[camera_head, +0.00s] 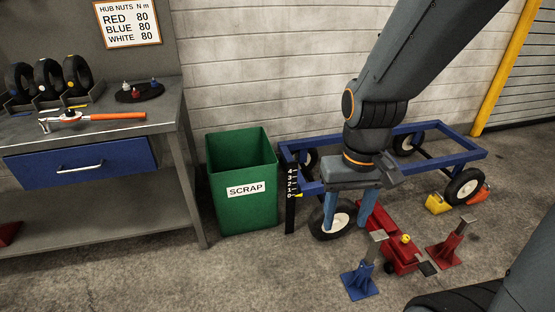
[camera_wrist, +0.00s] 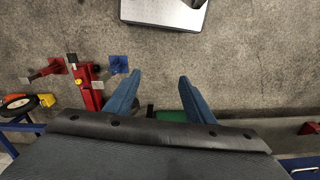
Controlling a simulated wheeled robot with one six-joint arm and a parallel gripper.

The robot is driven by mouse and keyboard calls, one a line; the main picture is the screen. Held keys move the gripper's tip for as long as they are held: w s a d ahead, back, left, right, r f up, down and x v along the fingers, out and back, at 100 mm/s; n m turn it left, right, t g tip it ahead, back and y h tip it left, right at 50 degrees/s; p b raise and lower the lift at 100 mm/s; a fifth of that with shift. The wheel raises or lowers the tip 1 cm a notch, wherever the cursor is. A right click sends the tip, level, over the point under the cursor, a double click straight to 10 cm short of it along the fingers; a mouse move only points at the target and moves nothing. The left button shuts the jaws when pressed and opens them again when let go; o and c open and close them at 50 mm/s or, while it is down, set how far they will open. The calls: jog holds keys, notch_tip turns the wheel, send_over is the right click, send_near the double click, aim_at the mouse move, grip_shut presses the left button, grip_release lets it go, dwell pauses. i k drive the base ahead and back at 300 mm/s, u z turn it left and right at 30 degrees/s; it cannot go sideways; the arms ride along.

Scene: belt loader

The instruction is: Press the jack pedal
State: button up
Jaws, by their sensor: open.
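The red floor jack (camera_head: 392,250) lies low on the concrete, with a yellow knob on top. A dark flat pad, which looks like its pedal (camera_head: 427,268), sticks out at the near end. My gripper (camera_head: 346,228) points down with its two blue fingers apart and nothing between them. In the head view it is left of the jack and hides part of the wheel behind it. In the wrist view the fingers of my gripper (camera_wrist: 160,77) frame bare floor.
A blue stand (camera_head: 360,278) and a red stand (camera_head: 446,246) flank the jack. The blue wheeled frame (camera_head: 440,160) stands behind. A green scrap bin (camera_head: 241,205) and a workbench (camera_head: 110,160) are left. Floor in front is clear.

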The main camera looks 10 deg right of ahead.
aim_at(426, 268)
jog(key=u, duration=1.5)
jog(key=k, duration=1.1)
jog(key=z, duration=1.8)
jog(key=i, duration=0.5)
jog(key=z, duration=0.1)
